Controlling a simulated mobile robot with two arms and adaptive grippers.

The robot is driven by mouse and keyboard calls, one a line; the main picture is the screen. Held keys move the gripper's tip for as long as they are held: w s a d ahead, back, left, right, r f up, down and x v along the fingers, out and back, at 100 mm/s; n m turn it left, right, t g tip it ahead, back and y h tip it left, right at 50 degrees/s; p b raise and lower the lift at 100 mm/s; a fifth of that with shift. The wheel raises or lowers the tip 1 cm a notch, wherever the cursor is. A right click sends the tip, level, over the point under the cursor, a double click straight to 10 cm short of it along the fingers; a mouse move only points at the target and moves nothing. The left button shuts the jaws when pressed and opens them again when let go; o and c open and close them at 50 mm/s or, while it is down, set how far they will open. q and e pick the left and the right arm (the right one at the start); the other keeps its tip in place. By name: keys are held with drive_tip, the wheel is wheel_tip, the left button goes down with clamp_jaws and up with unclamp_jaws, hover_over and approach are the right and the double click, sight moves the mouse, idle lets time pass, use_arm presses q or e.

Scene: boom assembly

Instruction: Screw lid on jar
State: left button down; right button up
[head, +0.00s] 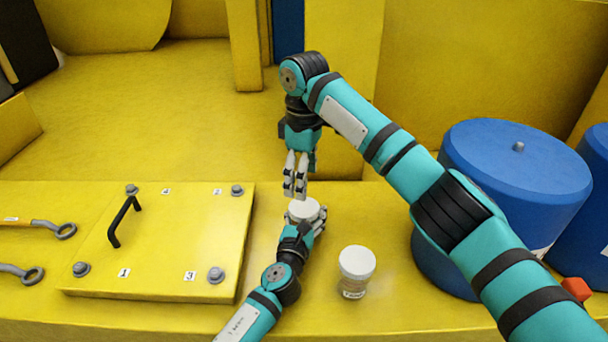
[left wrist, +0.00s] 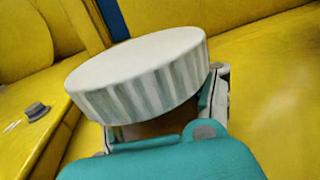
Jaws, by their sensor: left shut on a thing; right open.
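A jar with a white ribbed lid (head: 303,209) on top stands between the fingers of my left gripper (head: 305,224), which is shut on it. In the left wrist view the lid (left wrist: 140,75) fills the middle, with a strip of the brownish jar (left wrist: 155,127) under it. I cannot tell whether the lid is screwed tight. The rest of the jar is hidden by the gripper. My right gripper (head: 295,190) points down just behind and above the lid, open by a narrow gap, with nothing seen between its fingers.
A second white-lidded jar (head: 357,264) stands to the right on the yellow surface. A yellow plate (head: 165,245) with a black handle (head: 122,222) and bolts lies left, with wrenches (head: 40,225) beyond it. A large blue drum (head: 515,170) stands right, near an orange block (head: 577,289).

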sight(304, 207)
use_arm(q)
drive_tip(key=shift+f, duration=0.1)
use_arm(e)
drive_tip(key=shift+f, duration=4.05)
drive_tip(key=c, duration=1.1)
drive_tip(key=shift+o, duration=0.2)
drive_tip(key=m, duration=0.5)
drive_tip(key=o, duration=1.4)
wheel_tip(304, 207, up, 12)
drive_tip(key=shift+r, duration=0.1)
